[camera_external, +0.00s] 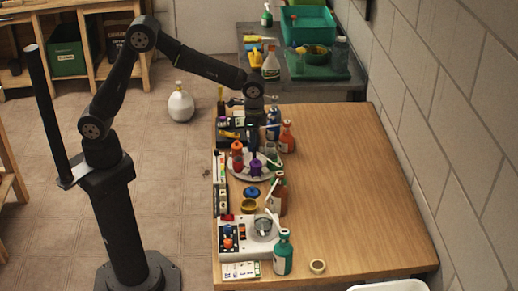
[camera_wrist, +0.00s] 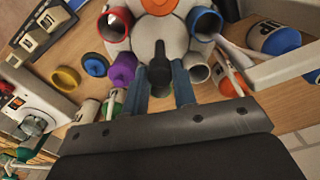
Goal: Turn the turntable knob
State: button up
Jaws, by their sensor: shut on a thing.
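The turntable (camera_external: 271,175) is a pale round disc on the wooden table, with coloured cups around it. In the wrist view its white surface (camera_wrist: 145,46) shows at the top centre. A black knob (camera_wrist: 158,73) stands between the two blue fingers of my gripper (camera_wrist: 160,88), which is shut on it. In the external view my gripper (camera_external: 254,140) reaches down over the turntable, and the knob is hard to make out there. A red cup (camera_wrist: 115,24), a blue-rimmed cup (camera_wrist: 204,22) and a purple cup (camera_wrist: 122,70) sit around the disc.
Bottles crowd the turntable's right side, including an orange one (camera_external: 287,137) and a brown one (camera_external: 279,197). A yellow ring-shaped pot (camera_external: 249,205) and a white device (camera_external: 238,247) are nearer the front. The right part of the table (camera_external: 350,190) is clear.

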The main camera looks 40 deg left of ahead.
jog(key=o, duration=1)
jog(key=shift+r, duration=0.1)
notch_tip(320, 180, up, 17)
jog(key=shift+r, duration=0.15)
jog(key=shift+f, duration=0.2)
notch_tip(320, 180, down, 17)
jog(key=shift+f, duration=0.1)
dwell(0.4)
